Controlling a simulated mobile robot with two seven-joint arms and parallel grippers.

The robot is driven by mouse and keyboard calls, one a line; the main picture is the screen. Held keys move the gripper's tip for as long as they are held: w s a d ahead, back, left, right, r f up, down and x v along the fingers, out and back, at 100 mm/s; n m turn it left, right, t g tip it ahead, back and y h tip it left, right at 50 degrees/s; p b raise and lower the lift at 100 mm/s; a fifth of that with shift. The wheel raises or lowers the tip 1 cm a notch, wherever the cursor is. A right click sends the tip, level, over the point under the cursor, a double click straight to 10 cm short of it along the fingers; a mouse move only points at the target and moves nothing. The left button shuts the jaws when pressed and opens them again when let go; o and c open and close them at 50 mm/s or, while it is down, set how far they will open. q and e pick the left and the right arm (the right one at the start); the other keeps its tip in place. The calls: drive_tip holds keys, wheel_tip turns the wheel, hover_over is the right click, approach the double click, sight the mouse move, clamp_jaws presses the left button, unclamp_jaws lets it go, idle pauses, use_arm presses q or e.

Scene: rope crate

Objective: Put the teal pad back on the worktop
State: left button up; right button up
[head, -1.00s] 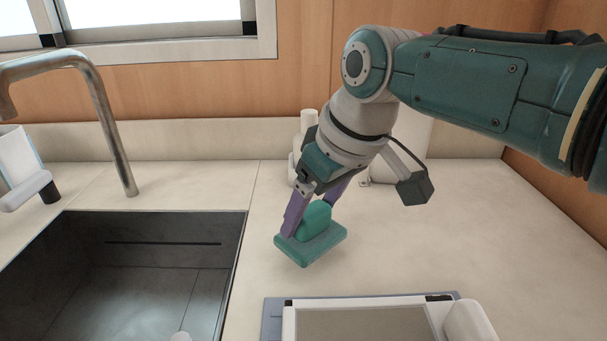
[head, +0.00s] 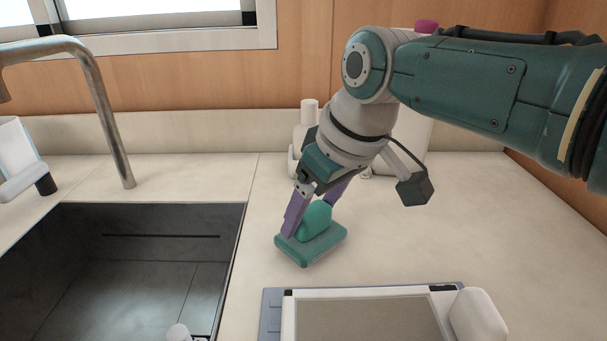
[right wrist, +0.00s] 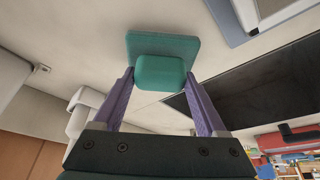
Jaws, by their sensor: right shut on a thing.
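The teal pad (head: 318,247) is a flat slab with a rounded, brighter green grip on top. My right gripper (head: 314,214) is shut on that grip, with one purple finger on each side. The pad is over the worktop (head: 400,235), right of the sink and behind the framed panel. I cannot tell whether its underside touches the worktop. In the right wrist view the pad (right wrist: 150,44) shows beyond the grip between the fingers (right wrist: 160,85). My left gripper is not in view.
The dark sink (head: 120,270) lies open to the left, with a metal tap (head: 100,105). A white-framed panel (head: 365,320) and a white rounded thing (head: 477,315) are at the front. A white bottle (head: 308,120) stands behind my gripper. The worktop on the right is clear.

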drive_tip(key=shift+f+b, duration=0.3)
drive_tip(key=shift+f, duration=0.05)
drive_tip(key=o, duration=1.1)
drive_tip(key=shift+s+d+r+p, duration=0.1)
drive_tip(key=shift+r+p, duration=0.4)
drive_tip(key=p+v, duration=0.4)
drive_tip(key=v, duration=0.5)
